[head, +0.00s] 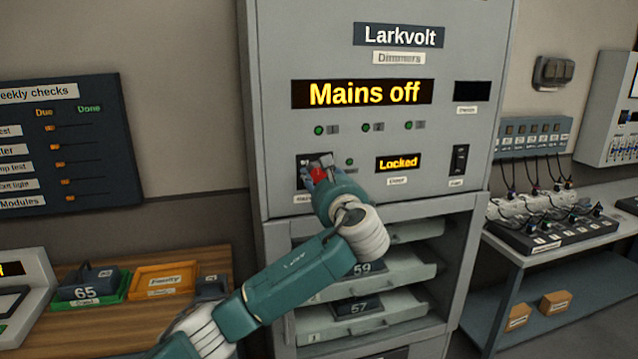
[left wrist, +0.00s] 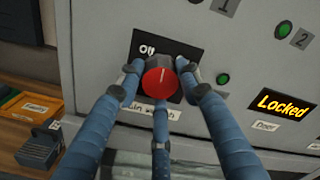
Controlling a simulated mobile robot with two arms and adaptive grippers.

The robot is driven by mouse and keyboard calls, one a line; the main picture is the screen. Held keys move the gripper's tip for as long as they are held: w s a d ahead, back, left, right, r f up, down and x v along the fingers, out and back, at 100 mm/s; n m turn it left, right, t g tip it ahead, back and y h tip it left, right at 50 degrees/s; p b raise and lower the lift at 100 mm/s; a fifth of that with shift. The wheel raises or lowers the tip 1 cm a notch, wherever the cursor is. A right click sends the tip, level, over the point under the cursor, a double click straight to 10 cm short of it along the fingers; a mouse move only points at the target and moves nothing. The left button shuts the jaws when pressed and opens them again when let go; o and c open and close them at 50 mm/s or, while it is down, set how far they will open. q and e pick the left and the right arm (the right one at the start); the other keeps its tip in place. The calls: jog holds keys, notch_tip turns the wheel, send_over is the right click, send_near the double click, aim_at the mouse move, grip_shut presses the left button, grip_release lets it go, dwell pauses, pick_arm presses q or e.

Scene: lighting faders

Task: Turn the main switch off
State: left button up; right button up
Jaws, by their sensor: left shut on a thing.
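The main switch is a red round knob (head: 318,174) on a black plate at the left of the grey Larkvolt dimmer cabinet (head: 470,120). Part of the plate's lettering is hidden behind the fingers. The cabinet's display (head: 362,93) reads "Mains off". A smaller display (head: 398,163) reads "Locked". My right gripper is not in view.
Below the panel, open shelves hold modules marked 59 (head: 360,272) and 57 (head: 357,308). A wooden bench (head: 215,262) at left carries an orange tray (head: 163,281) and a green tray (head: 118,293). A side table (head: 530,258) with a plug strip stands at right.

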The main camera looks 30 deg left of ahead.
pick_arm(q)
jog(key=n+b, duration=0.2)
jog(key=n, duration=0.2)
jog(key=shift+a+r+n, duration=0.1)
jog(key=shift+n, duration=0.3)
jog(key=shift+s+n+b, duration=0.1)
jog(key=shift+n+b, duration=1.05)
jog(key=shift+n, duration=0.85)
jog(key=o, duration=1.1)
jog(key=shift+a, duration=0.1)
jog(key=shift+o, duration=0.2)
jog(key=shift+s+a, duration=0.15)
jog(key=shift+s, duration=0.1)
jog(key=shift+d, duration=0.5)
jog(key=v, duration=1.1)
jog(key=shift+s, duration=0.3)
jog(key=shift+w, duration=0.1)
